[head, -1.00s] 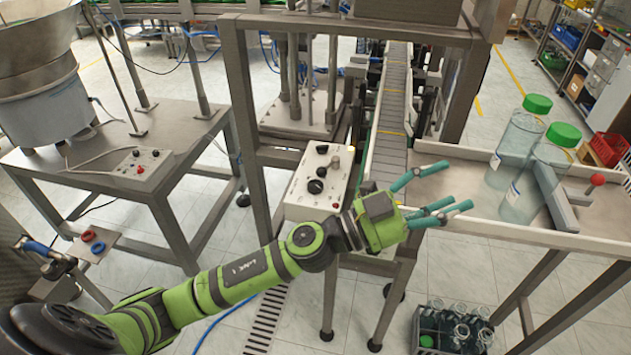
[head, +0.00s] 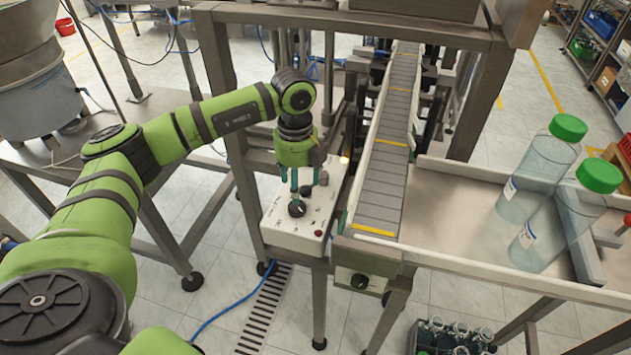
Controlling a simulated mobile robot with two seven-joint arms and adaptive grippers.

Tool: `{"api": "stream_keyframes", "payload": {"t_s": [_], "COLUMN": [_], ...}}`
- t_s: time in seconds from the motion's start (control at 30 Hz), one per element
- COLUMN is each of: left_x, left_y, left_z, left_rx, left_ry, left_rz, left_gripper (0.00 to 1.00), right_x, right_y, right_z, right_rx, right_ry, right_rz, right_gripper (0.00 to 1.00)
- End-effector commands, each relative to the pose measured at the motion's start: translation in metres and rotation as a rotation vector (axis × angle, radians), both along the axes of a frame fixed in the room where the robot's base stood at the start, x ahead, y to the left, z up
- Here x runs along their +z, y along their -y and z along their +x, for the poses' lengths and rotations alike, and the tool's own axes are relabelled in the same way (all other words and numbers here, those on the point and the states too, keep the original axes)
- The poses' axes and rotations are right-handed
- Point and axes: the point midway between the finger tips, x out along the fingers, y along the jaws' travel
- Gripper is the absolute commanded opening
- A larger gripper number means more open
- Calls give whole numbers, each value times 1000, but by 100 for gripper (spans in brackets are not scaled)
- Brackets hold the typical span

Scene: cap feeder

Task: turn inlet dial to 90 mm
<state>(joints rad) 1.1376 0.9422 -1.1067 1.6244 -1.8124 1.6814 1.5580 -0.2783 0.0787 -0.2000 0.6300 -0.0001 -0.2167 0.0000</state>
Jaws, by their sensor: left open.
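The white control box (head: 285,235) stands left of the conveyor. Its sloped top carries a large black dial (head: 297,209), a second black knob (head: 305,190) and a red button (head: 318,233). I cannot tell which dial is the inlet one, and no scale is readable. My left gripper (head: 303,184) points down over the control box, open, its teal fingers just above and behind the large dial. I cannot tell whether they touch the knobs. My right gripper is out of view.
The conveyor (head: 380,190) runs just right of the control box. Steel frame posts (head: 222,90) stand close behind and left of it. Two clear bottles with green caps (head: 540,160) are on the right table (head: 450,215). A crate of glass bottles (head: 445,338) is below.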

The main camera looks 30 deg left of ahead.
Motion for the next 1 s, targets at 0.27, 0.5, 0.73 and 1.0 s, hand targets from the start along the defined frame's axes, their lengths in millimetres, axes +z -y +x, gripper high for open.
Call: {"api": "stream_keyframes", "payload": {"t_s": [0.27, 0.5, 0.73, 1.0], "left_x": [-19, -55, -70, -71], "left_y": [-3, -2, -2, -2], "left_z": [-2, -2, -2, -2], "left_rx": [7, 6, 5, 4], "left_ry": [-9, -8, -4, -3], "left_rz": [9, 7, 7, 6], "left_gripper": [66, 66, 66, 42], "right_x": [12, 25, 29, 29], "right_y": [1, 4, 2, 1], "right_z": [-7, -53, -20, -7], "right_rx": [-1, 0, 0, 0], "right_ry": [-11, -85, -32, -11], "right_rz": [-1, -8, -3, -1], "right_gripper": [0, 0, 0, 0]}}
